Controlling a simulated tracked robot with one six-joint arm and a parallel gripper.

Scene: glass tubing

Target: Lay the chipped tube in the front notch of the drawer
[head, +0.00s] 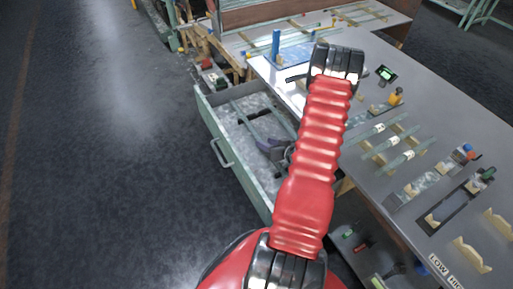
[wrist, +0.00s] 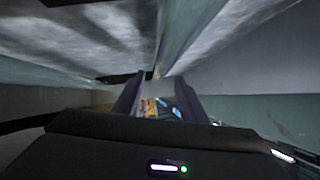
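The drawer (head: 232,158) is pulled out from the bench, with a speckled grey inside. Two glass tubes with white labels, one (head: 374,132) farther and one (head: 398,160) nearer, lie on wooden supports on the bench. I cannot tell which tube is chipped. The front notch cannot be made out.
The grey bench top (head: 440,130) holds a blue post (head: 276,46), a small green-lit device (head: 386,73) and several wooden notched blocks (head: 472,254). More tubes lie at the back. A lower shelf with small items is under the bench. The floor (head: 110,150) at left is clear.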

